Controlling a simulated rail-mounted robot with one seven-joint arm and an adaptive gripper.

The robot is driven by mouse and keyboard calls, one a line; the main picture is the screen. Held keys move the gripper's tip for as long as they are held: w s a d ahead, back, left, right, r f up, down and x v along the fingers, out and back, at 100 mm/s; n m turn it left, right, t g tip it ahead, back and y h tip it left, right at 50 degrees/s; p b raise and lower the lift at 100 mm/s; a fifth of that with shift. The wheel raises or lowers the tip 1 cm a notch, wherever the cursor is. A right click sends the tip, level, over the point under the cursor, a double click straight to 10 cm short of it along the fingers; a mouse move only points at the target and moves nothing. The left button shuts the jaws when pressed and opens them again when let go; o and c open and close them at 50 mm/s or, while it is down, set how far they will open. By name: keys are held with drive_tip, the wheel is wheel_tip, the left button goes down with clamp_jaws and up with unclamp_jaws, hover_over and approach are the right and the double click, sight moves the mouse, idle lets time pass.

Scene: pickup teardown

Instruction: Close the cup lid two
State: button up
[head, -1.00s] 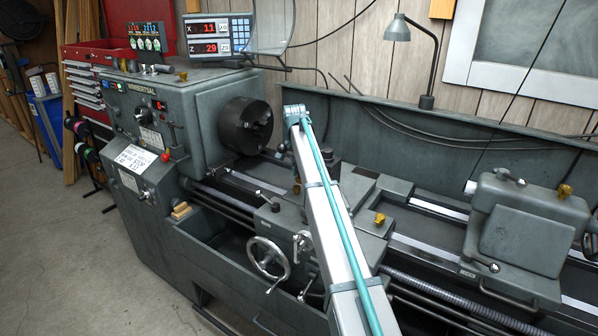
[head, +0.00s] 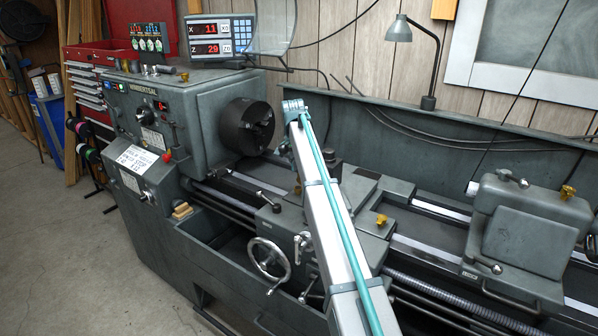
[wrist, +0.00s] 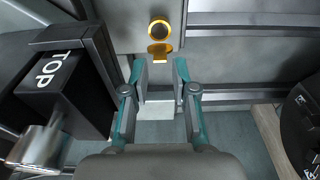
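In the wrist view, a brass oil cup (wrist: 159,28) sits on a grey machine face at top centre. Its round opening shows, and its brass lid (wrist: 159,49) hangs open on the side towards my gripper. My gripper (wrist: 160,73) is open and empty. Its two teal-edged fingers stand on either side of a gap just below the lid, seemingly apart from it. In the head view, similar brass cups show on the carriage (head: 381,220), the tailstock (head: 566,192) and the headstock (head: 184,76).
A dark block marked TOP (wrist: 52,75) stands close on the left in the wrist view, with a metal part (wrist: 38,145) below it. A dark round part (wrist: 303,120) lies at the right edge. In the head view, the chuck (head: 246,127) is left of my arm.

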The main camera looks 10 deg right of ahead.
wheel_tip(320, 180, up, 10)
drive_tip(key=s, duration=0.1)
drive_tip(key=shift+a+f, duration=0.25)
drive_tip(key=shift+a, duration=0.2)
